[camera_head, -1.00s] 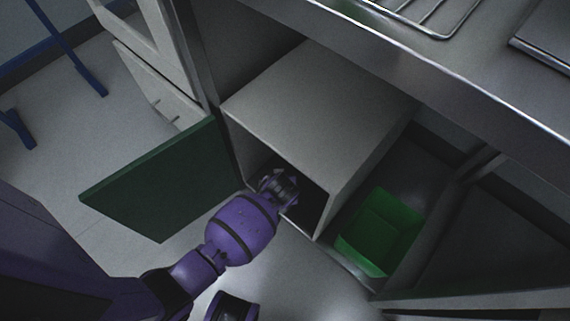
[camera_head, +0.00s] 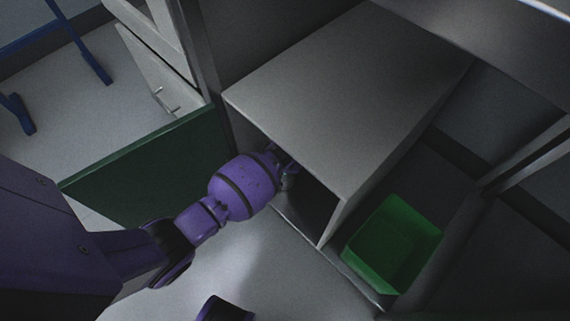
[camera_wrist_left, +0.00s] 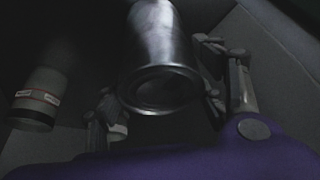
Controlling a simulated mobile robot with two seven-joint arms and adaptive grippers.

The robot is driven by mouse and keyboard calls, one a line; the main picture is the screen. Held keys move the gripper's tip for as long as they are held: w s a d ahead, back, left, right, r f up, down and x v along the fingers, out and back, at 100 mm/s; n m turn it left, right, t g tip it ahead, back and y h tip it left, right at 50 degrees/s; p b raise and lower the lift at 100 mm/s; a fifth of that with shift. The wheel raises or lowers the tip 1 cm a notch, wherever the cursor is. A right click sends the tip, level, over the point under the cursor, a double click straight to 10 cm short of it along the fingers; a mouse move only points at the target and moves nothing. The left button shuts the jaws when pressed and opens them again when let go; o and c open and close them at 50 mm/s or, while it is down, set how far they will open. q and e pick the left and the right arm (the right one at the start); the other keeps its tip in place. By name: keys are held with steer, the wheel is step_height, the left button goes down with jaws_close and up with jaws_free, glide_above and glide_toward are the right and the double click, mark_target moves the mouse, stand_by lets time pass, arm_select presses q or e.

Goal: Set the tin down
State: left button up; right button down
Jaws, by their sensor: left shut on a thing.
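The tin (camera_wrist_left: 160,60) is a shiny metal cylinder in the left wrist view, its round dark end facing the camera. My left gripper (camera_wrist_left: 163,104) is shut on it, one finger on each side. In the head view my left gripper (camera_head: 287,172) is inside the front opening of a grey box-shaped cabinet (camera_head: 335,90), mostly hidden by its top and my wrist. The tin cannot be made out there. Whether its far end touches a surface cannot be told. My right gripper is not in view.
A pale container with a red-marked label (camera_wrist_left: 38,97) stands left of the tin inside the dark cabinet. A dark green door (camera_head: 150,165) stands open left of the opening. A green bin (camera_head: 393,245) is right of the cabinet. Cabinet walls enclose the gripper closely.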

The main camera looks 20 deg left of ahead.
arm_select(q)
steer(key=shift+w, duration=0.15)
steer(key=o, duration=1.7)
steer(key=shift+o, duration=0.2)
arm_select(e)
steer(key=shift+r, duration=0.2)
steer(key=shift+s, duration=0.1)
